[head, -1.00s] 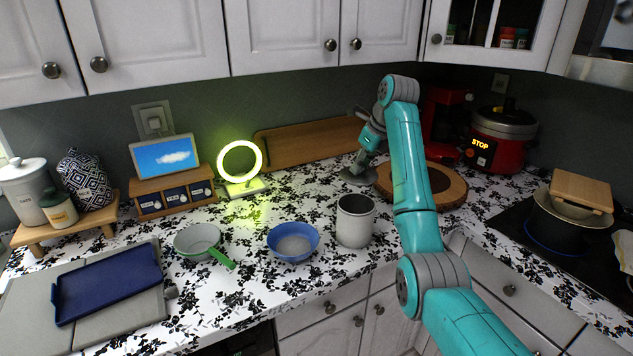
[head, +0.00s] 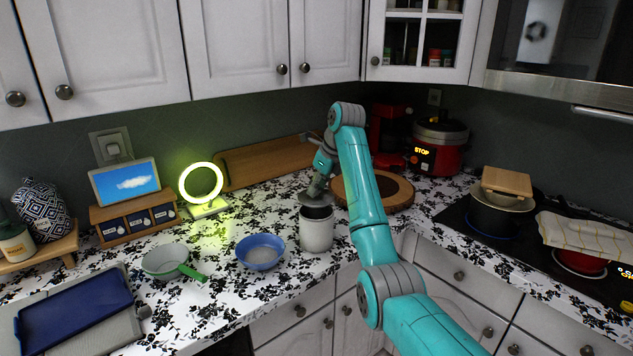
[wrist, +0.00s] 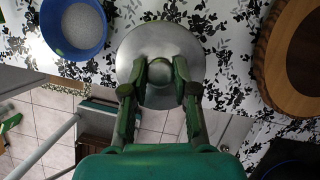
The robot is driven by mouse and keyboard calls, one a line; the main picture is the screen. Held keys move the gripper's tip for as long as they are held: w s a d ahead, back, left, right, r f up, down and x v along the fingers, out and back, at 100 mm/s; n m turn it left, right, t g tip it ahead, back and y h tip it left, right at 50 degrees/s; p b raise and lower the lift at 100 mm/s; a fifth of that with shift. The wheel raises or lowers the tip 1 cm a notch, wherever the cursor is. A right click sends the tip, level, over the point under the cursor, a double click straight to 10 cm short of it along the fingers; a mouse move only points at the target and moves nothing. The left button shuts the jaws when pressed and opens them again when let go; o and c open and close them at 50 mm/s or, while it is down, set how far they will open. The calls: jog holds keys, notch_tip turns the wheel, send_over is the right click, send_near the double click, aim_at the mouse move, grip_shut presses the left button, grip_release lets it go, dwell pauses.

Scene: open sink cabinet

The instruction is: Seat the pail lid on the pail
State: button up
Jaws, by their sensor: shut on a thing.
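The pail (head: 316,236) is a light grey cylinder standing upright near the counter's front edge. My gripper (head: 317,188) is shut on the knob of the pail lid (head: 309,200), a grey metal disc. The lid is over the back part of the pail's mouth, and part of the dark opening shows below its near edge. The lid looks slightly above the rim; contact is unclear. In the wrist view, the fingers of my gripper (wrist: 161,76) are on both sides of the knob, and the round lid (wrist: 148,40) hides the pail.
A blue bowl (head: 260,254) stands just left of the pail, with a green-handled pan (head: 166,262) farther left. A round wooden board (head: 400,190) lies behind and right. A ring lamp (head: 202,207) stands at the back. The counter edge is close in front.

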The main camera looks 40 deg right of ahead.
aim_at(320, 194)
jog(key=shift+f, duration=2)
jog(key=shift+f, duration=0.2)
jog(key=o, duration=1)
jog(key=shift+r, duration=0.1)
